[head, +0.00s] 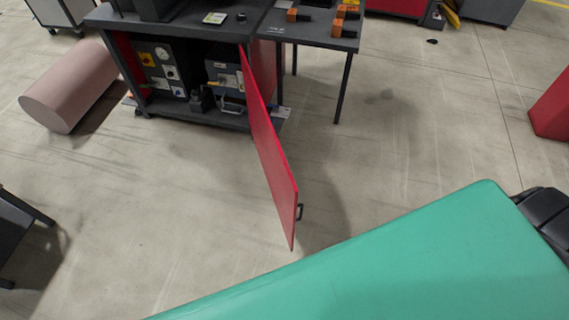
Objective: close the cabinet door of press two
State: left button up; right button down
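The cabinet (215,118) under the dark worktop at the upper left stands open. Its red door (268,142) is swung far out toward me, hinged at the right side of the opening. A small dark handle (299,212) is on the door's right face near its free edge. Inside are a control panel (160,68) with knobs and a grey box (226,76). Neither of my grippers is in view, and nothing is seen touching the door. A label naming the press cannot be read.
A large teal surface (400,265) covers the lower right foreground. A pinkish cylinder (65,90) lies left of the cabinet. A side table (310,28) with orange-and-black parts adjoins it. A red block (555,108) stands at the right edge. The floor around the door is clear.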

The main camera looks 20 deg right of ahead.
aim_at(283, 187)
jog(key=k+l, duration=0.1)
jog(key=l, duration=0.3)
jog(key=k+l+u, duration=0.1)
jog(key=l, duration=0.3)
jog(key=k+l+u, duration=0.1)
jog(key=l, duration=0.25)
jog(key=k+l, duration=0.15)
jog(key=l, duration=0.25)
jog(key=k+l+u, duration=0.1)
jog(key=l, duration=0.25)
jog(key=i+l+u, duration=0.5)
jog(key=i+l, duration=0.65)
